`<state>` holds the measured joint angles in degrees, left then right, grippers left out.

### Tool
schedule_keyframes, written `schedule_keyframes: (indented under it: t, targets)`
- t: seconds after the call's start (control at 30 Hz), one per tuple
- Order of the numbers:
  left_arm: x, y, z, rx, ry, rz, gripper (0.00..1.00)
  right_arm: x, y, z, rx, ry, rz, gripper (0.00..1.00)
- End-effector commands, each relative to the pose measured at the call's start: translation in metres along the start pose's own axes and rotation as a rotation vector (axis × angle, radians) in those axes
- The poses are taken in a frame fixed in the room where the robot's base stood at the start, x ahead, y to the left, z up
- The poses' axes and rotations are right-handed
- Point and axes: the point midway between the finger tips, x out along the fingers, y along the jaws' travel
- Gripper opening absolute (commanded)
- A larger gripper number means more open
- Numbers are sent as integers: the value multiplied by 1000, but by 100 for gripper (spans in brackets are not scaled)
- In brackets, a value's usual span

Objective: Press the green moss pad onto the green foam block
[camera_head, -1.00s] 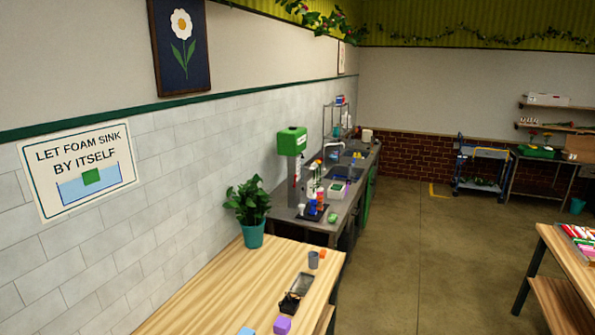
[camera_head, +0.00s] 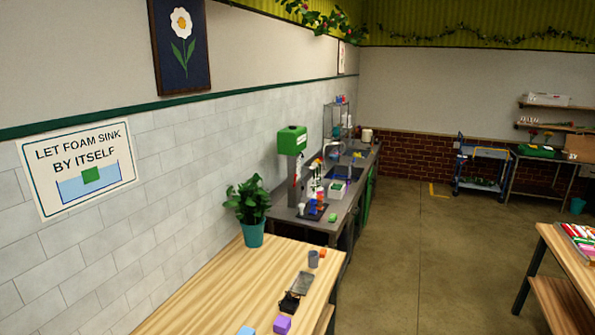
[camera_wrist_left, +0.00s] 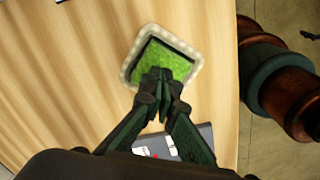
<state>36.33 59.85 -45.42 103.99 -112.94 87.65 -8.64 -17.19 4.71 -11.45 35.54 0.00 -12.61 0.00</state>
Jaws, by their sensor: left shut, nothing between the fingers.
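In the left wrist view, a bright green, grainy square surface (camera_wrist_left: 178,58) sits inside a pale dish with a rounded square rim (camera_wrist_left: 197,62) on the wooden table. I cannot tell whether this green surface is the moss pad, the foam block, or one on top of the other. My left gripper (camera_wrist_left: 160,76) is shut and empty, with its fingertips over the near part of the green surface and hiding some of it. I cannot tell if they touch it. Neither of my grippers shows in the head view.
A grey flat object (camera_wrist_left: 203,132) lies behind the left fingers. In the head view, a wooden table (camera_head: 215,290) carries a potted plant (camera_head: 250,210), a purple block (camera_head: 282,325) and a grey cup (camera_head: 313,259).

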Motion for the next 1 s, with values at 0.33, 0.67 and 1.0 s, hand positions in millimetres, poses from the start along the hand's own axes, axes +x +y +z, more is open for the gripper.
schedule_keyframes:
  t: [0.33,0.67,1.0]
  targets:
    - [2,-1,-1,0,2,-2,0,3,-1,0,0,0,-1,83]
    - [3,-1,-1,0,3,-3,0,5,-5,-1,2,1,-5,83]
    - [4,-2,-1,1,4,-4,0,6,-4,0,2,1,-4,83]
